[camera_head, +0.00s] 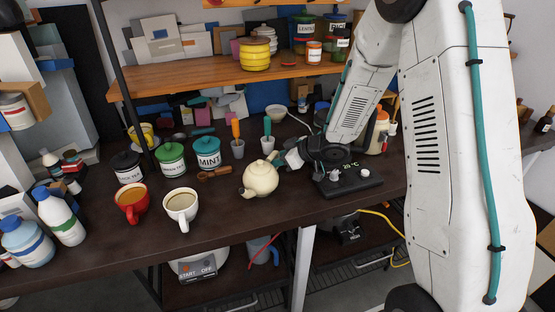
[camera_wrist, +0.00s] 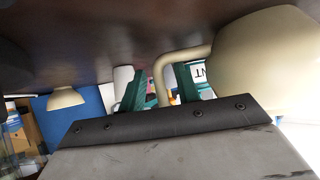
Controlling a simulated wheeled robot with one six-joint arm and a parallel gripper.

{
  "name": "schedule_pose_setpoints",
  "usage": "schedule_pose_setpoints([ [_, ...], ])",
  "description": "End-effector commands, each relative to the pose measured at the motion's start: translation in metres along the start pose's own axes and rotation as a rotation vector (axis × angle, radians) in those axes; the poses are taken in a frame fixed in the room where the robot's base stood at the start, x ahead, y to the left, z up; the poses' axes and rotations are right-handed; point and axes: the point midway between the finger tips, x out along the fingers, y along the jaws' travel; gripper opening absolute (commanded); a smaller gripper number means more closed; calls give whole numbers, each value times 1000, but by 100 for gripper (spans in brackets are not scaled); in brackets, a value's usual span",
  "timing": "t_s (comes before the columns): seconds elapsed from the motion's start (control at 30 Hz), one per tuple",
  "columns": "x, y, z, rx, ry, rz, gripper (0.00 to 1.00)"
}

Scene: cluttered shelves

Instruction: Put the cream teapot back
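The cream teapot (camera_head: 260,179) stands upright on the dark table, left of a black device (camera_head: 348,182) with a lit temperature display. My gripper (camera_head: 284,158) is low over the table at the teapot's right side. In the wrist view, which is upside down, the teapot body (camera_wrist: 250,60) fills the upper right. Its handle (camera_wrist: 163,72) lies between the two green fingers of my gripper (camera_wrist: 160,92). The fingers are apart, with visible space on the left of the handle. The handle's lower end in that view is hidden behind the gripper.
A mint canister (camera_head: 207,154), a green-lidded canister (camera_head: 172,160) and a dark-lidded canister (camera_head: 128,168) stand left of the teapot. A red mug (camera_head: 132,203) and a white mug (camera_head: 181,207) are nearer the front edge. A wooden shelf (camera_head: 205,76) hangs above.

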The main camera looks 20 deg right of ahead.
Motion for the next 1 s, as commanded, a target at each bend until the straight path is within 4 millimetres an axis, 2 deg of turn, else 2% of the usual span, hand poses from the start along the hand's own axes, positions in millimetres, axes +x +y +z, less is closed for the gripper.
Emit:
schedule_pose_setpoints([
  [0.17, -9, 1, -3, 1, 1, 2, 32],
  [0.27, -26, 1, -3, 0, 2, 4, 32],
  [0.5, -79, 1, -3, 0, 1, 5, 32],
  [0.7, -111, 1, -2, 1, 1, 3, 32],
  [1.0, -124, 3, -6, -7, -7, 29, 32],
])
